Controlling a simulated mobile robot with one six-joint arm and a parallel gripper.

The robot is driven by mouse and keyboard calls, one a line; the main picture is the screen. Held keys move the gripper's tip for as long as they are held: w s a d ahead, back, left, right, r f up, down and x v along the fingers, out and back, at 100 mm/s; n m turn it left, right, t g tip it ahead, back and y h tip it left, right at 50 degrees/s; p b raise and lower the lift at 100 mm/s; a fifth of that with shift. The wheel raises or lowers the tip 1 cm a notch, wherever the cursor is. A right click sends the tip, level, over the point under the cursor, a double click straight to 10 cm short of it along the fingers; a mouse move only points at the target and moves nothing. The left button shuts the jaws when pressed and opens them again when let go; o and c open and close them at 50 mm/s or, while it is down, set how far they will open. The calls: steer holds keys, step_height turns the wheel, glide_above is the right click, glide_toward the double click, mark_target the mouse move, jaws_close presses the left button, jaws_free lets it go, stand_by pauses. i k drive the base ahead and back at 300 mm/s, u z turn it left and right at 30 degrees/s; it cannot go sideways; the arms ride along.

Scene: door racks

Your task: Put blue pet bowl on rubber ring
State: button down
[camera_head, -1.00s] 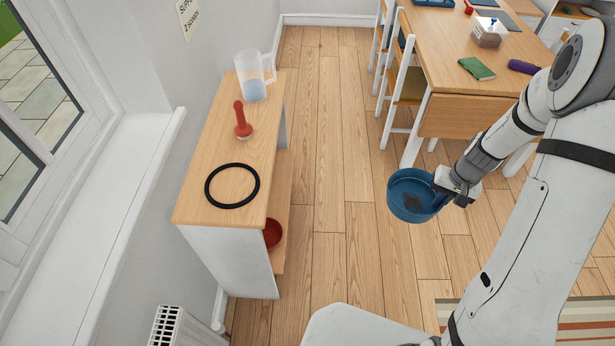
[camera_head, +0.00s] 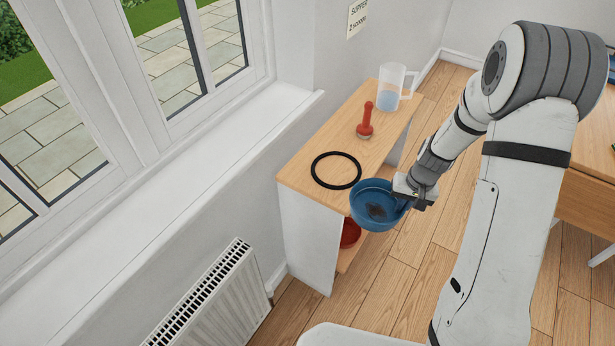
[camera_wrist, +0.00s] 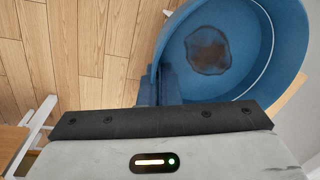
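The blue pet bowl (camera_head: 372,205) is held upright by its rim in my gripper (camera_head: 408,197). It has a dark patch on its inside bottom. In the wrist view the bowl (camera_wrist: 262,75) fills the upper right, and the fingers of my gripper (camera_wrist: 160,85) are closed on its wall. The black rubber ring (camera_head: 317,170) lies flat on the wooden top of a small shelf unit (camera_head: 330,143). In the head view the bowl appears just to the lower right of the ring, near the unit's front edge. Its exact height above the top cannot be told.
A red-handled tool (camera_head: 365,122) and a clear jug (camera_head: 391,88) with bluish contents stand farther back on the unit. A red bowl (camera_head: 349,233) is on the lower shelf, partly hidden. A white radiator (camera_head: 215,300) and window wall are left. A wooden table (camera_head: 590,205) stands right.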

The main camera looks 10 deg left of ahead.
mark_target(336, 170)
steer(key=u, duration=0.6)
steer(key=i, duration=1.05)
